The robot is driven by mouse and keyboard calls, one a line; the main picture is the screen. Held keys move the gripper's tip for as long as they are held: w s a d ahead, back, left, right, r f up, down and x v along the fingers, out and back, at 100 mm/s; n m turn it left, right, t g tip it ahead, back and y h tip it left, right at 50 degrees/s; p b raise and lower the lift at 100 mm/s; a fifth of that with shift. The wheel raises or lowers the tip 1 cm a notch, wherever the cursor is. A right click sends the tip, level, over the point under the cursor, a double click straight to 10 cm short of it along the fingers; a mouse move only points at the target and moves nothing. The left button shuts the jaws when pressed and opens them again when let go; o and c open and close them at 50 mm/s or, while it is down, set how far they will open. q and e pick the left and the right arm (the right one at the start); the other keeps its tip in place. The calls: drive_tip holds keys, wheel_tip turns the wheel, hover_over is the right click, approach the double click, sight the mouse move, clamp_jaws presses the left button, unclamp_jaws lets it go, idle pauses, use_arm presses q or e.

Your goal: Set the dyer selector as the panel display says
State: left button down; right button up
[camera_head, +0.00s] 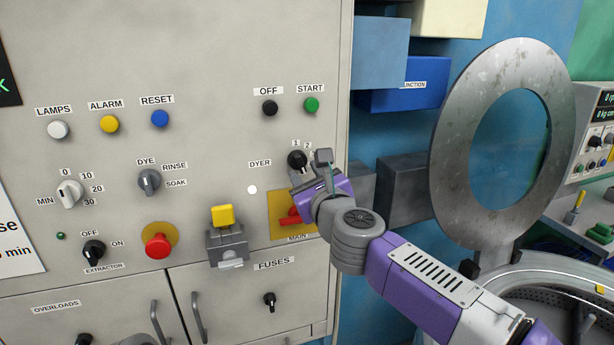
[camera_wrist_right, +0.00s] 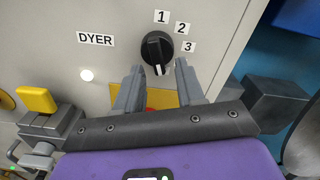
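The dyer selector (camera_head: 296,159) is a black knob beside the DYER label, with positions 1, 2 and 3 around its upper right. In the right wrist view the knob (camera_wrist_right: 157,48) has an upright grip with a white mark at its lower end. My right gripper (camera_head: 309,170) is open just below the knob. In the wrist view its two fingers (camera_wrist_right: 160,67) stand apart, one on each side below the knob, with nothing between them. A dark display (camera_head: 7,80) is cut off at the left edge; only part of a green letter shows.
The red main switch (camera_head: 290,216) on a yellow plate is close below the right gripper, partly hidden by it. A yellow-topped grey latch (camera_head: 222,216) and red emergency button (camera_head: 158,245) are to the left. A large metal ring (camera_head: 446,150) stands right of the arm.

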drive_tip(key=v, duration=0.7)
drive_tip(key=shift+s, duration=0.25)
drive_tip(key=shift+d, duration=0.1)
drive_tip(key=w+d+f+n+g+h, duration=0.1)
drive_tip(key=w+f+n+g, duration=0.2)
drive_tip(key=f, duration=0.9)
drive_tip(key=w+d+f+n+g+h, duration=0.1)
drive_tip(key=w+f+n, duration=0.3)
drive_tip(key=f, duration=0.9)
drive_tip(key=s+d+f+n+g, duration=0.1)
drive_tip(key=s+f+n+g, duration=0.15)
drive_tip(key=f, duration=0.65)
drive_tip(key=s+d+f+n+g, duration=0.15)
drive_tip(key=f+n, duration=0.25)
drive_tip(key=f, duration=0.5)
drive_tip(key=s+d+f+n+g, duration=0.1)
drive_tip(key=s+f+n+g, duration=0.15)
drive_tip(key=s+f, duration=0.4)
drive_tip(key=s+d+f+n+g, duration=0.1)
drive_tip(key=s+f+n+g, duration=0.2)
drive_tip(key=f, duration=0.7)
drive_tip(key=s+f+n+g, duration=0.1)
drive_tip(key=s+f+n, duration=0.2)
drive_tip(key=s, duration=0.5)
drive_tip(key=s+f+n+g, duration=0.2)
drive_tip(key=s+f+n, duration=0.2)
drive_tip(key=s, duration=0.4)
drive_tip(key=shift+s+f+y, duration=0.3)
drive_tip(key=shift+s+f, duration=0.1)
drive_tip(key=shift+f, duration=0.5)
